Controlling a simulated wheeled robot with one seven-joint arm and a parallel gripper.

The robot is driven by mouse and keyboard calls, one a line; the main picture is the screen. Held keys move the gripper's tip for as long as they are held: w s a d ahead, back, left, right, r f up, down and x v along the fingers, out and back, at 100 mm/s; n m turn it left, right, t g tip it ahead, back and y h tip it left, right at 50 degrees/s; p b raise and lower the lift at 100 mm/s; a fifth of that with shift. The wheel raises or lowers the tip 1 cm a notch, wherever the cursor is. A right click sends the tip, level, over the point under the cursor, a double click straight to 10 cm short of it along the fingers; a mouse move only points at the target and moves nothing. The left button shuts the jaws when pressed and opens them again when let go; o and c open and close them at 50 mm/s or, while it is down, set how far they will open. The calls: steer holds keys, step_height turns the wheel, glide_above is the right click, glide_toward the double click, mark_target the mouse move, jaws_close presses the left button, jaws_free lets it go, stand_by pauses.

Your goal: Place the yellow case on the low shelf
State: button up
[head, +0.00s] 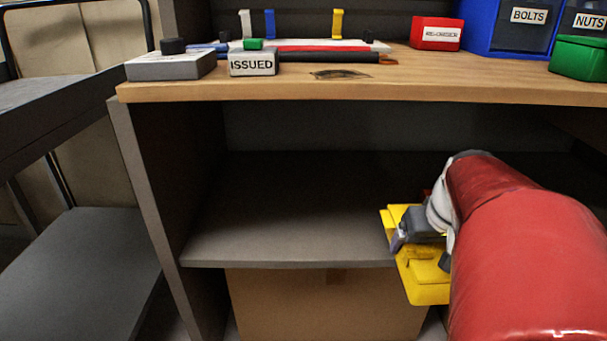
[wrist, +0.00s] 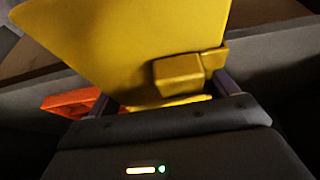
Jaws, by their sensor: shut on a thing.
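The yellow case (head: 424,281) is at the right in the head view, in front of the low shelf's front edge and partly hidden by my red arm. My gripper (head: 404,238) is shut on it. In the wrist view the yellow case (wrist: 135,45) fills the top, tilted, and its block-like part (wrist: 180,74) sits between the fingers of my gripper (wrist: 165,95). The low shelf (head: 290,232) is a grey board under the wooden worktop, and its visible left and middle part is bare. I cannot tell whether the case touches the shelf.
The wooden worktop (head: 370,88) overhangs the shelf. A grey side panel (head: 150,190) bounds it on the left. A cardboard box (head: 320,305) stands below. A red item (wrist: 70,102) shows beside the gripper in the wrist view. A grey cart (head: 75,250) stands at the left.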

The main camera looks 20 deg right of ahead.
steer(key=w+d, duration=0.1)
steer(key=w, duration=0.4)
steer(key=w+d, duration=0.2)
steer(key=w, duration=0.4)
steer(key=w+d, duration=0.2)
steer(key=w, duration=0.3)
steer(key=shift+w, duration=0.4)
steer(key=shift+f+b, duration=0.65)
steer(key=shift+f, duration=1.1)
steer(key=shift+f, duration=0.15)
steer(key=o, duration=1)
steer(key=shift+o, duration=0.2)
